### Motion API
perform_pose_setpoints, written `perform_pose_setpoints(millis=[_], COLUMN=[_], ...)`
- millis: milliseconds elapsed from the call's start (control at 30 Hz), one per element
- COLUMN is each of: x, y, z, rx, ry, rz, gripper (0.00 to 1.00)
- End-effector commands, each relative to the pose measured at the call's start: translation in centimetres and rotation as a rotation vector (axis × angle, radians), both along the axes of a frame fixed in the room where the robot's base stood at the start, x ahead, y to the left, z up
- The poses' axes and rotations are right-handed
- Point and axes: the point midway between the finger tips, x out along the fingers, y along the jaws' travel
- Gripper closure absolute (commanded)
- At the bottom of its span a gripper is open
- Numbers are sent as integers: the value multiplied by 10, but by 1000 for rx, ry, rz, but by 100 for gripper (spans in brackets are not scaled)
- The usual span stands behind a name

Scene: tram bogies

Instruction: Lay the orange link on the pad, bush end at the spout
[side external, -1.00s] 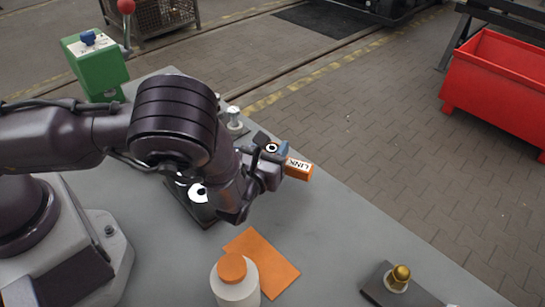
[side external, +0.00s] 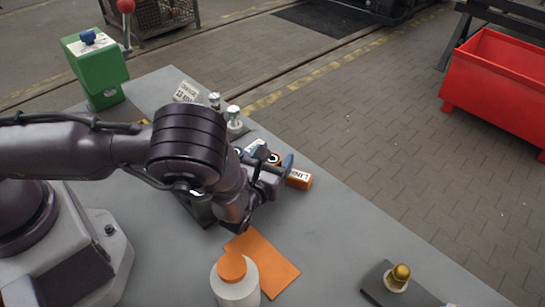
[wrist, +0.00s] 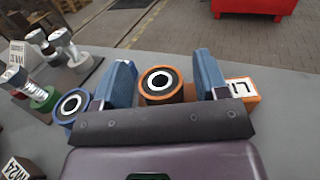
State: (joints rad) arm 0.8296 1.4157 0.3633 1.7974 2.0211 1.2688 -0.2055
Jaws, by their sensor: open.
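The orange link (side external: 299,180) lies on the bench just beyond my gripper (side external: 273,170), its lettered block showing in the side view. In the wrist view its orange-rimmed bush end (wrist: 161,86) sits between the two blue fingers of my gripper (wrist: 163,78). The lettered block shows past the right finger. The fingers are apart, and I cannot tell whether either touches the link. A flat orange sheet (side external: 262,262) lies on the bench in front. A dark plate (side external: 378,287) with a brass nozzle (side external: 399,274) is at the bottom right. I cannot tell which is the pad.
A blue-rimmed bush (wrist: 70,105) lies close left of my fingers. Metal-topped parts (side external: 234,115) stand behind. A green box (side external: 97,72) stands back left. Bench between link and brass nozzle is clear.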

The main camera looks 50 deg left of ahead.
Motion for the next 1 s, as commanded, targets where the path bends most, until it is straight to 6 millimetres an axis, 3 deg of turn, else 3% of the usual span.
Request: perform_pose_setpoints(millis=[167, 400, 500, 700, 1000], x=[-7, -51, -47, -46, -46], y=[-3, -22, -20, -20, -19], z=[2, 4, 30, 60, 73], rx=[0, 1, -3, -2, 0], ry=[2, 3, -3, -2, 0], rz=[-1, -4, 1, 0, 1], gripper=[33, 33, 33, 33, 33])
